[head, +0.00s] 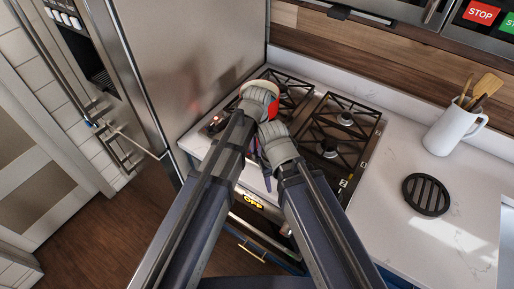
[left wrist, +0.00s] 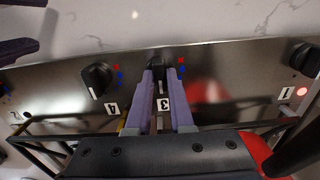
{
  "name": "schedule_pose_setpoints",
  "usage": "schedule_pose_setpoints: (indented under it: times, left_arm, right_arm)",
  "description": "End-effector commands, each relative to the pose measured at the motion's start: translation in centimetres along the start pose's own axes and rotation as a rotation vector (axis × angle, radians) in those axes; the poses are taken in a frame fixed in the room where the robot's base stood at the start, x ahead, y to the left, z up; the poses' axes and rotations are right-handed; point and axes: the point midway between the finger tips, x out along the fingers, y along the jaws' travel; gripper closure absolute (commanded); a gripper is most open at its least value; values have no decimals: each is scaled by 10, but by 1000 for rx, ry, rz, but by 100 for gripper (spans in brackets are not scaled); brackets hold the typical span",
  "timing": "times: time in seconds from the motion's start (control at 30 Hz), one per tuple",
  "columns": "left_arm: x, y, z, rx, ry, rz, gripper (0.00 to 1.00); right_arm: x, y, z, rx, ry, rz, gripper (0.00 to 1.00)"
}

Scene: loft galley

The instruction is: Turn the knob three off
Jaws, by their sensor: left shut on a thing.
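My left gripper (left wrist: 159,72) is shut on knob three (left wrist: 155,60), a dark knob on the steel control panel above the label 3. The purple fingers lie on both sides of it and hide most of it, so its pointer cannot be read. Red and blue marks sit beside the knob. In the head view my arms cover the knob; a purple finger of the left gripper (head: 267,179) shows between them. Two dark purple pieces at the upper left of the left wrist view look like the parted fingers of my right gripper (left wrist: 40,22).
Knob four (left wrist: 97,78) and knob one (left wrist: 304,58) flank the held knob. A red lamp (left wrist: 302,91) glows by label 1. The hob (head: 345,120) has black grates. A white utensil mug (head: 452,130) and a round black trivet (head: 426,194) stand on the right counter.

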Motion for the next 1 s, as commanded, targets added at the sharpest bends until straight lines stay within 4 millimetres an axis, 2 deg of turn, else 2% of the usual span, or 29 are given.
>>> schedule_pose_setpoints:
  times: [0.1, 0.13, 0.4, 0.77, 1.0]
  left_arm:
    - [0, 0, 0, 2, 0, 0, 100]
    - [0, 0, 0, 2, 0, 0, 78]
    - [0, 0, 0, 0, 0, 0, 50]
    - [-4, 0, 0, 0, 0, 0, 50]
    - [-25, 0, 0, 0, 0, 0, 50]
  right_arm:
    - [0, 0, 0, 0, 0, 0, 50]
    - [0, 0, 0, 0, 0, 0, 50]
    - [0, 0, 0, 0, 0, 0, 50]
    - [-4, 0, 0, 0, 0, 0, 50]
    - [-25, 2, 2, -1, 0, 0, 50]
